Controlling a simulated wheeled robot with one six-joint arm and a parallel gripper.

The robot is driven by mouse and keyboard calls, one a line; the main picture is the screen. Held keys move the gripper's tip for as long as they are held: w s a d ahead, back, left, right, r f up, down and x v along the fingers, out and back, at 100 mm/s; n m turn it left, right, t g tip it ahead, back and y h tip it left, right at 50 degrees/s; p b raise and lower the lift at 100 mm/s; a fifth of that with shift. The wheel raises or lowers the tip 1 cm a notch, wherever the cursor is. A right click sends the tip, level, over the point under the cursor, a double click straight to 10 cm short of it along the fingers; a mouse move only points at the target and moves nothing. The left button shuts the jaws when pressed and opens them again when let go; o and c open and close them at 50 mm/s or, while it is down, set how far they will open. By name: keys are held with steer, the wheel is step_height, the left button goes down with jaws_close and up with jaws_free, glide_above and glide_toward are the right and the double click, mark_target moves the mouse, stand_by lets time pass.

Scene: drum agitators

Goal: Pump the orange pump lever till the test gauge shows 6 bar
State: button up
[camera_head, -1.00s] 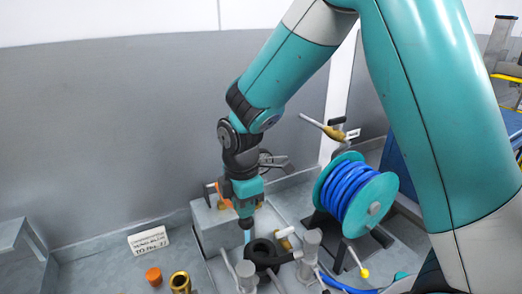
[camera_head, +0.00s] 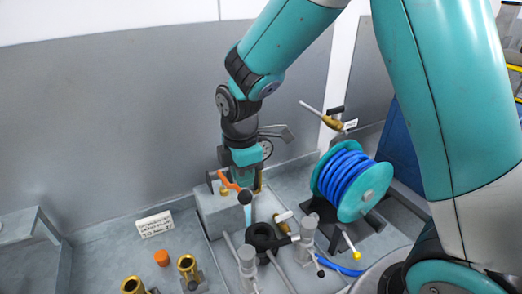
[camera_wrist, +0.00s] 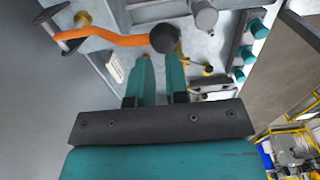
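The orange pump lever (camera_head: 230,182) stands out from a grey block (camera_head: 220,212) in the head view. In the wrist view the lever (camera_wrist: 115,38) runs from a bracket at the upper left to a dark round knob (camera_wrist: 163,38). My gripper (camera_head: 247,214) points down at the lever's knob end. In the wrist view its two teal fingers (camera_wrist: 160,58) are apart with a narrow gap, and the knob overlaps their tips. I cannot tell whether they touch the knob. I cannot make out the test gauge or its reading.
A blue hose reel (camera_head: 350,182) stands right of the block. A black ring fitting (camera_head: 262,238) and grey posts (camera_head: 306,240) are close in front of my gripper. A white sign (camera_head: 155,224), an orange cap (camera_head: 162,258) and brass fittings (camera_head: 187,265) lie to the left.

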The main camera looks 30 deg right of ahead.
steer(key=shift+f, duration=0.15)
step_height(320, 180, down, 14)
steer(key=b, duration=1)
steer(key=r+p, duration=0.6)
steer(key=r, duration=0.1)
steer(key=r+p, duration=0.6)
steer(key=r, duration=0.1)
steer(key=shift+w+r+p, duration=0.2)
steer(key=shift+r+p, duration=0.15)
steer(key=shift+r, duration=0.05)
steer(key=shift+f, duration=0.2)
